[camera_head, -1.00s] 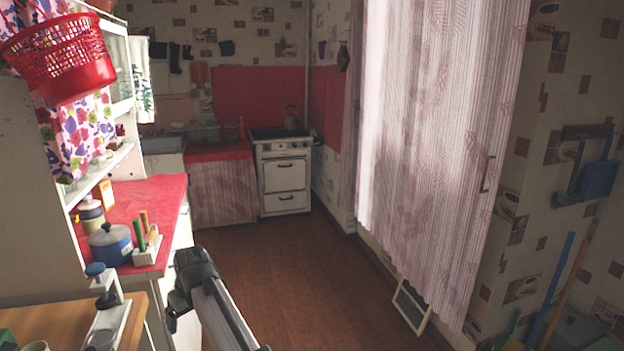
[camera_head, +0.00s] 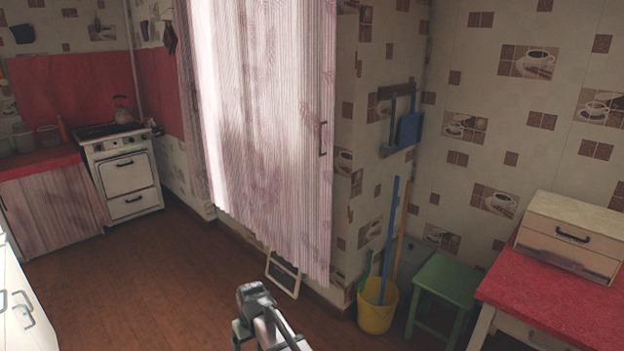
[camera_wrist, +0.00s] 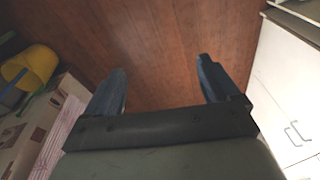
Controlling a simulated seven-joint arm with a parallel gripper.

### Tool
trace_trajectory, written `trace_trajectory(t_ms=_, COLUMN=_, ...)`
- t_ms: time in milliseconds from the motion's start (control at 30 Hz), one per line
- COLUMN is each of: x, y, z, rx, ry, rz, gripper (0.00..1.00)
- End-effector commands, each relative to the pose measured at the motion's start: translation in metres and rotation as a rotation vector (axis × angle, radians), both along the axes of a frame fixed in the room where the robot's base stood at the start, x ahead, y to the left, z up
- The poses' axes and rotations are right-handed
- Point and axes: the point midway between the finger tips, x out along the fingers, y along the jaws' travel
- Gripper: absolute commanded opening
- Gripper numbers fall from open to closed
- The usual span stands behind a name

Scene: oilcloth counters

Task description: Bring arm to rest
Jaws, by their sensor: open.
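My gripper (camera_wrist: 160,85) shows in the wrist view with its two dark fingers spread apart. It is open, and nothing is between the fingers but the brown wooden floor (camera_wrist: 165,45) beyond them. In the head view my arm (camera_head: 265,320) reaches up from the bottom edge, over the floor. The gripper's fingers cannot be made out there.
A yellow bucket (camera_head: 377,308) and green stool (camera_head: 442,290) stand at the right, beside a red-topped table (camera_head: 540,300) with a bread box (camera_head: 570,240). A white stove (camera_head: 122,170) stands at the back left. The middle floor is clear.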

Motion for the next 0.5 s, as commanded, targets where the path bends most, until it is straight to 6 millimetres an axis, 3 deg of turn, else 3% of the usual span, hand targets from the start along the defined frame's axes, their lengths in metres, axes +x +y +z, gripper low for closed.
trace_trajectory(t_ms=33, x=-0.001, y=-0.027, z=-0.008, rx=-0.007, ry=0.008, rz=-0.041, gripper=0.89)
trace_trajectory(t_ms=100, x=0.000, y=-0.059, z=-0.018, rx=-0.015, ry=0.016, rz=-0.092, gripper=0.89)
trace_trajectory(t_ms=267, x=-0.004, y=-0.128, z=-0.039, rx=-0.030, ry=0.035, rz=-0.210, gripper=0.89)
trace_trajectory(t_ms=500, x=-0.026, y=-0.226, z=-0.066, rx=-0.053, ry=0.066, rz=-0.384, gripper=0.89)
